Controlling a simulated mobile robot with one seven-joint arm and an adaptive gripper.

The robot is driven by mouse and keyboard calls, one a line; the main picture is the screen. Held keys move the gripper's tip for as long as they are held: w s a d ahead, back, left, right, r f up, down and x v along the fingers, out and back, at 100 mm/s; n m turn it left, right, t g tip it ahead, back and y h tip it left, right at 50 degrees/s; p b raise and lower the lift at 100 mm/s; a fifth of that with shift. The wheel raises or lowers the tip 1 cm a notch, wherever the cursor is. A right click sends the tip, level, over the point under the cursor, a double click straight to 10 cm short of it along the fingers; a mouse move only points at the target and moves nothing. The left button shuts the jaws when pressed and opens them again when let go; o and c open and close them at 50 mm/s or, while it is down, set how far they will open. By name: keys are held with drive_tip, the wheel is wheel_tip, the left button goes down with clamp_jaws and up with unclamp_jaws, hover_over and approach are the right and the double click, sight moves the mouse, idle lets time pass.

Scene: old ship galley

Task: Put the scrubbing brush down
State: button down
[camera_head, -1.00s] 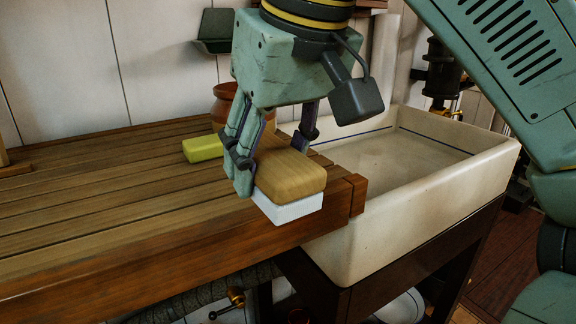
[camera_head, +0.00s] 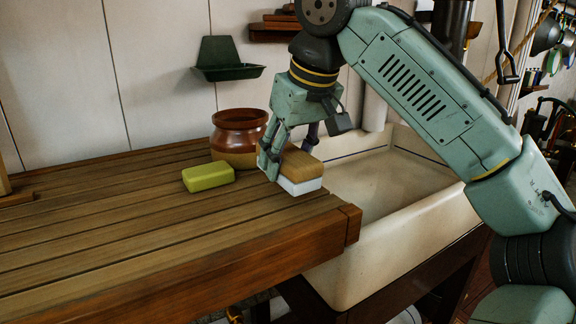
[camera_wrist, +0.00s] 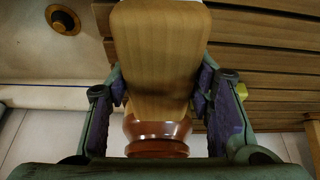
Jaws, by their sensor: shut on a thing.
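The scrubbing brush (camera_head: 303,165) has a tan wooden back over a white bristle block. My gripper (camera_head: 289,160) is shut on it, with the fingers on either side of the wooden back. The brush is level, bristles down, over the right end of the slatted wooden counter (camera_head: 130,240), close to the sink side. I cannot tell whether the bristles touch the slats. In the wrist view the brush's wooden back (camera_wrist: 158,50) fills the middle between the two fingers.
A yellow-green sponge or soap block (camera_head: 208,177) lies left of the brush. A brown pot (camera_head: 238,135) stands behind it. The cream sink (camera_head: 400,210) is to the right. A green wall holder (camera_head: 222,60) hangs behind. The counter's left and front are clear.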

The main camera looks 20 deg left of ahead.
drive_tip(key=shift+s+f+p, duration=0.15)
drive_tip(key=shift+f+p, duration=0.35)
drive_tip(key=shift+f, duration=0.9)
drive_tip(key=c, duration=0.8)
unclamp_jaws()
drive_tip(key=shift+f, duration=0.1)
drive_tip(key=shift+f+b, duration=0.1)
drive_tip(key=shift+b, duration=0.2)
drive_tip(key=shift+f+b, duration=0.2)
drive_tip(key=shift+b, duration=0.2)
drive_tip(key=v, duration=1.1)
drive_tip(key=shift+a+r, duration=0.3)
drive_tip(key=shift+a, duration=0.1)
